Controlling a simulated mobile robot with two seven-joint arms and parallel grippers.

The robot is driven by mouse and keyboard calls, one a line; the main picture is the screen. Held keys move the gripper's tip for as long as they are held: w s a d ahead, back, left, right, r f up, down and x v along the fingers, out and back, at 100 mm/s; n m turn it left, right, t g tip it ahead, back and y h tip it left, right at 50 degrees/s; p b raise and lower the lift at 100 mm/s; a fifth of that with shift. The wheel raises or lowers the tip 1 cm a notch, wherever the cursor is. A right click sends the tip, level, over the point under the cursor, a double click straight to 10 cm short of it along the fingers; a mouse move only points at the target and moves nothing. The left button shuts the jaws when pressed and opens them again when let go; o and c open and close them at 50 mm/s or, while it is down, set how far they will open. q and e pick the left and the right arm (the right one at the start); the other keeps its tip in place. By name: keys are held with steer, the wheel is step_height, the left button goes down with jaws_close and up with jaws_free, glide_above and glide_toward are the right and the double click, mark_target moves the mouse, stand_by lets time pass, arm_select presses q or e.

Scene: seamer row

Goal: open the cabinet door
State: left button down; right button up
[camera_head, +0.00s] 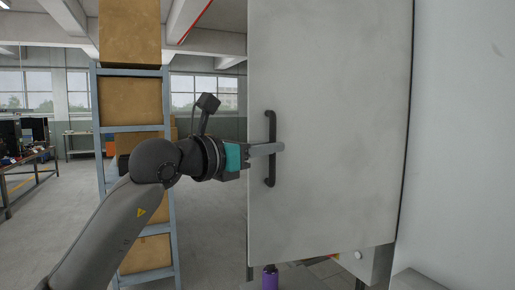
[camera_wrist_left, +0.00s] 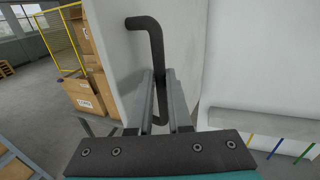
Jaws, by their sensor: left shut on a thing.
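The cabinet door (camera_head: 335,110) is a large light grey panel filling the middle right of the head view. A dark upright bar handle (camera_head: 271,118) sits near its left edge. My left gripper (camera_head: 277,148) reaches in from the left and is shut on the handle around its middle. In the left wrist view the handle (camera_wrist_left: 155,42) passes between the two fingers of my left gripper (camera_wrist_left: 161,76), with its bent upper end above them. I cannot tell from these views how far the door stands from its frame. My right gripper is not in view.
A blue rack with brown cartons (camera_head: 130,101) stands left of the door. A purple object (camera_head: 270,278) is below the door, near a grey box (camera_head: 372,264). A pale wall (camera_head: 464,130) closes off the right. The floor between rack and door is clear.

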arm_select(q)
steer(key=shift+s+d+r, duration=0.1)
steer(key=shift+s+d, duration=0.3)
steer(key=shift+d, duration=0.1)
steer(key=c, duration=1.3)
jaws_free()
steer(key=o, duration=0.3)
steer(key=shift+w+d, duration=0.2)
steer(key=shift+d, duration=0.2)
steer(key=shift+o, duration=0.7)
steer(key=shift+a, duration=0.35)
